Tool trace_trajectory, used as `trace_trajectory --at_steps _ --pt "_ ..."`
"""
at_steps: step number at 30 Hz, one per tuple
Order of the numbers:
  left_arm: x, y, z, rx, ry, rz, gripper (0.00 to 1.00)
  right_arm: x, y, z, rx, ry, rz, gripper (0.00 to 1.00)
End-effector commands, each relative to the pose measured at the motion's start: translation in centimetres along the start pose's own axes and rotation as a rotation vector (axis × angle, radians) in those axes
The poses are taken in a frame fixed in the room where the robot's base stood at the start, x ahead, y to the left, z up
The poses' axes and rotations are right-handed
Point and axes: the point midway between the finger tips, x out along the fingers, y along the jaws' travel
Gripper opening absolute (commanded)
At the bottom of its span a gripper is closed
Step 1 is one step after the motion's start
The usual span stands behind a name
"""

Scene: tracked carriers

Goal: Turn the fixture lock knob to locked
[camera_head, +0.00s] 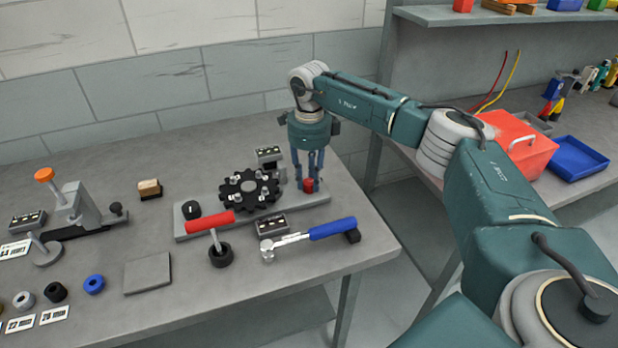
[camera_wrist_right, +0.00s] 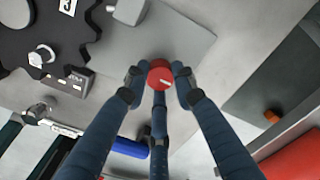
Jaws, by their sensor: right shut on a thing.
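The red lock knob (camera_head: 308,186) sits at the right end of the grey fixture plate (camera_head: 284,207). Any lock label near the knob is not readable. My left gripper is not in view.
A black knob (camera_head: 191,209) is at the plate's left end. A toggle clamp (camera_head: 75,208) stands at the left. The bench's right edge is close to my right gripper.

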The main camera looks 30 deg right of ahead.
Motion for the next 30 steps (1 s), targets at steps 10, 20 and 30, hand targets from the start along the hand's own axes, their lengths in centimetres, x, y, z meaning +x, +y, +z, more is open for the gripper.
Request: trace_trajectory --at_steps 10,20,30 --pt "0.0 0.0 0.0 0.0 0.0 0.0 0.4 0.1 0.0 -0.1 -0.015 0.004 0.001 0.0" --pt "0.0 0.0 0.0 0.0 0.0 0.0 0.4 0.1 0.0 -0.1 -0.013 0.002 0.0 0.45" --pt "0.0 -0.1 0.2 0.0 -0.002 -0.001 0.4 -1.2 -0.1 0.0 -0.013 -0.002 -0.002 0.45"
